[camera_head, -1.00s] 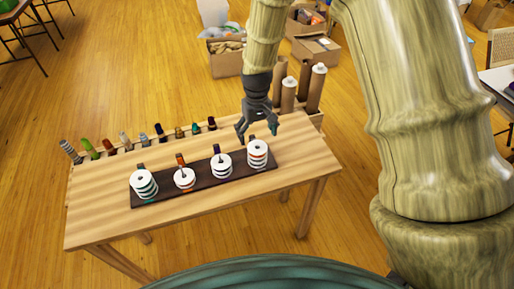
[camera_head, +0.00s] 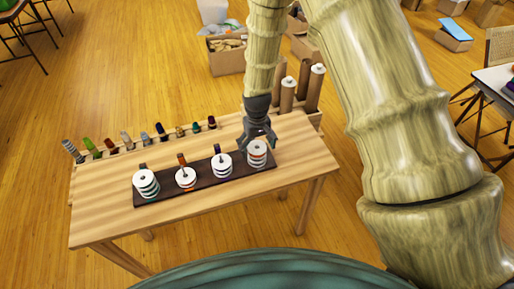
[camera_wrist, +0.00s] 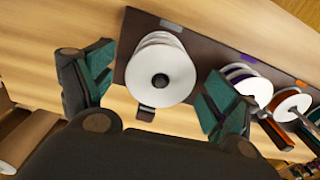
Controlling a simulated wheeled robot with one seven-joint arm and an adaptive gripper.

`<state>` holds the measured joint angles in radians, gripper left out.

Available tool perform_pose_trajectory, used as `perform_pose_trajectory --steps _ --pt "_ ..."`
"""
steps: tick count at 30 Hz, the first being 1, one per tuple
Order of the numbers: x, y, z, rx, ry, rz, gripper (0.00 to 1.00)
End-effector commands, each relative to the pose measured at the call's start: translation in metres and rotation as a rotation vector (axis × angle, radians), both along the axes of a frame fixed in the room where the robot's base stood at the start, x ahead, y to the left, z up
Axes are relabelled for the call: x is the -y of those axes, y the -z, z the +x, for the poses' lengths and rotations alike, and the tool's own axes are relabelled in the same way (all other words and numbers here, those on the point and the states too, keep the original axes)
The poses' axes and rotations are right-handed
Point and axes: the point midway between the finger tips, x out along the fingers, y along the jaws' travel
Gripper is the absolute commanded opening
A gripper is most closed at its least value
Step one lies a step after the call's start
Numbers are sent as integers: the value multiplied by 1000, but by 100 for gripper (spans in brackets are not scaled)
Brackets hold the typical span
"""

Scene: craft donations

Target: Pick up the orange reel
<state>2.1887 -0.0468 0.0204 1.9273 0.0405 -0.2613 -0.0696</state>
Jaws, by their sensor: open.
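Several stacks of white-flanged reels stand in a row on a dark board (camera_head: 204,180) on the wooden table. My gripper (camera_head: 259,139) is open just above and behind the rightmost stack. In the wrist view, that stack's white top (camera_wrist: 162,75) lies between my gripper's spread fingers (camera_wrist: 155,95), which appear apart from it.
Close on one side stands a stack with purple ribbon (camera_wrist: 247,84). A rack of coloured rolls (camera_head: 143,140) runs along the table's back edge. Tall brown tubes (camera_head: 302,88) stand behind the gripper at the right. The table's front (camera_head: 120,225) is clear.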

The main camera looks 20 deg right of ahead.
Motion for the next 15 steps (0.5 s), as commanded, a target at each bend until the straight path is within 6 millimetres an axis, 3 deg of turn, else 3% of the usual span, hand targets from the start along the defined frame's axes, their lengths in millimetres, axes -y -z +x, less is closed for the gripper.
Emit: perform_pose_trajectory --steps 8,15 --pt "0 2 0 0 0 0 88" --pt "0 2 0 0 0 0 46"
